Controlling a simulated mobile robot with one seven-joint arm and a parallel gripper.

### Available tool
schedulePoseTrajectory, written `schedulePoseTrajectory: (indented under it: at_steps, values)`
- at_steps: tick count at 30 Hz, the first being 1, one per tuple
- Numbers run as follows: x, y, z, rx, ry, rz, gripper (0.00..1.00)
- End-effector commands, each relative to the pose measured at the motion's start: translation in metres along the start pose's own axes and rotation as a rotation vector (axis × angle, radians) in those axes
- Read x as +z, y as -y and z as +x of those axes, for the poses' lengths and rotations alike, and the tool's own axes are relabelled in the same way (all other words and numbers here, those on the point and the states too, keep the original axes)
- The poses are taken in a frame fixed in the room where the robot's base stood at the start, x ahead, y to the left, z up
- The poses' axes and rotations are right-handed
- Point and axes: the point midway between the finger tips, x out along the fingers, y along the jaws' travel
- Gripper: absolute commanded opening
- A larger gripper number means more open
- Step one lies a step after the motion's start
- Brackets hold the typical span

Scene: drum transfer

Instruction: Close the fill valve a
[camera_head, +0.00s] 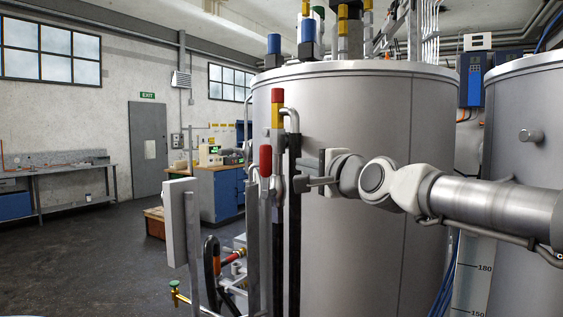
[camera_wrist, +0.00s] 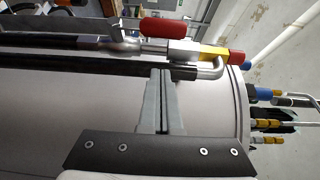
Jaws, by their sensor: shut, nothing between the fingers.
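A valve with a red lever grip (camera_head: 265,160) sits on a vertical pipe in front of the large steel tank. The grip stands upright, roughly parallel to the pipe. In the wrist view the red grip (camera_wrist: 177,27) lies at the top centre, beside the metal valve body (camera_wrist: 152,47). I cannot read a label that names this valve. My gripper (camera_head: 302,184) reaches in from the right, just right of the valve. In the wrist view my gripper's fingers (camera_wrist: 160,73) are together and empty, their tips close to the dark pipe; whether they touch it is unclear.
The steel tank (camera_head: 370,240) stands close behind my gripper. A yellow and red fitting (camera_head: 278,105) tops the pipe, with a bent tube beside it. A grey panel on a post (camera_head: 178,222) stands at left. The floor (camera_head: 80,255) further left is clear.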

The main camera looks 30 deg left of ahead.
Motion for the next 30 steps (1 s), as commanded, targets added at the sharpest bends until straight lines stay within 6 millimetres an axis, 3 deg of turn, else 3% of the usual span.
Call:
schedulePoseTrajectory:
  at_steps: [10,18,30]
  values:
    - [0.002,0.001,0.027,0.000,0.003,-0.001,0.00]
    - [0.018,0.001,0.043,0.000,0.003,-0.002,0.00]
    - [0.028,0.000,0.054,0.000,0.000,0.000,0.00]
